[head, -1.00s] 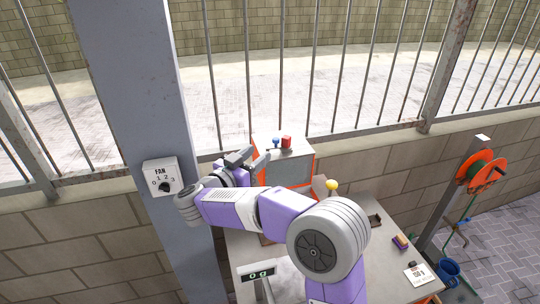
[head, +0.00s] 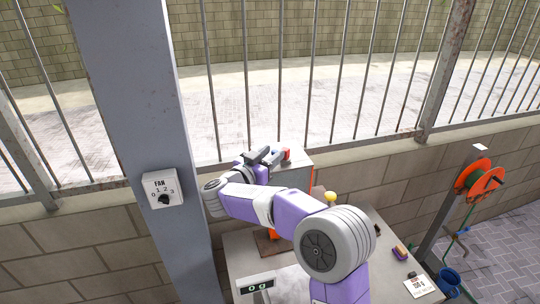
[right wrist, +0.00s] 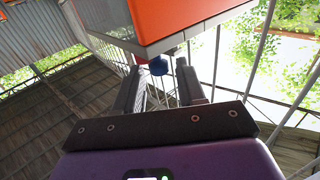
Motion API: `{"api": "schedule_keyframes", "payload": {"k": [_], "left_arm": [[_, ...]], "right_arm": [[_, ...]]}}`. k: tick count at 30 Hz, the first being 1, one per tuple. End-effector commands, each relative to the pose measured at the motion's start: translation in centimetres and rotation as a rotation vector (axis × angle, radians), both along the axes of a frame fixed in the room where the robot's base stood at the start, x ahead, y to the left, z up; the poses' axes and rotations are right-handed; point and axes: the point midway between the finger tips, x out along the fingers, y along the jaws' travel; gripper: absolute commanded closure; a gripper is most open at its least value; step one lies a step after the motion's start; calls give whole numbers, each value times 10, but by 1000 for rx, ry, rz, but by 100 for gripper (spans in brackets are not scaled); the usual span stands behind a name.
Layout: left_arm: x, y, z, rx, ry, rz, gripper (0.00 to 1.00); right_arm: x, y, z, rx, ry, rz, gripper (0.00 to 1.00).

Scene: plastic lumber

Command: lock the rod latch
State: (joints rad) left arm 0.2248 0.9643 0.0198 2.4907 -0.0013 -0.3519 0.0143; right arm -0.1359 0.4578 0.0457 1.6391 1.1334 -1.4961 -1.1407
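An orange-edged grey box (head: 290,176) stands at the back of the bench, by the railing; it also shows in the right wrist view (right wrist: 185,22). A red piece (head: 287,154) sits on its top. A blue knob (right wrist: 158,66) shows in the right wrist view, by the box's edge and between the finger ends. My right gripper (head: 270,154) is at the box top, left of the red piece. In the right wrist view its fingers (right wrist: 160,80) are apart, and I cannot tell whether they touch the knob. The rod itself is not clear. My left gripper is out of view.
Metal bars run behind the box. A yellow knob (head: 330,197), a digital display (head: 257,284) and a small card (head: 421,287) are on the bench. An orange reel (head: 480,177) hangs at right.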

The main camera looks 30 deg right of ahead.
Motion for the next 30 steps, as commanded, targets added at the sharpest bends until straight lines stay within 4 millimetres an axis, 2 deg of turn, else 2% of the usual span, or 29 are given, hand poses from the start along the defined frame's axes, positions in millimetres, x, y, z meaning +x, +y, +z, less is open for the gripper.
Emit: {"api": "schedule_keyframes", "payload": {"k": [1,7,19,27,28,30], "left_arm": [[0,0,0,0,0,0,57],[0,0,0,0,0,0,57],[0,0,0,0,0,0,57],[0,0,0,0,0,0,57],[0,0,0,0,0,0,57],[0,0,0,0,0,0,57]], "right_arm": [[0,0,0,0,0,0,69],[0,0,0,0,0,0,100],[-1,-2,0,0,-1,113,100],[0,-2,0,0,0,119,100],[0,-2,0,0,0,119,74],[0,-2,0,0,0,119,63]]}}
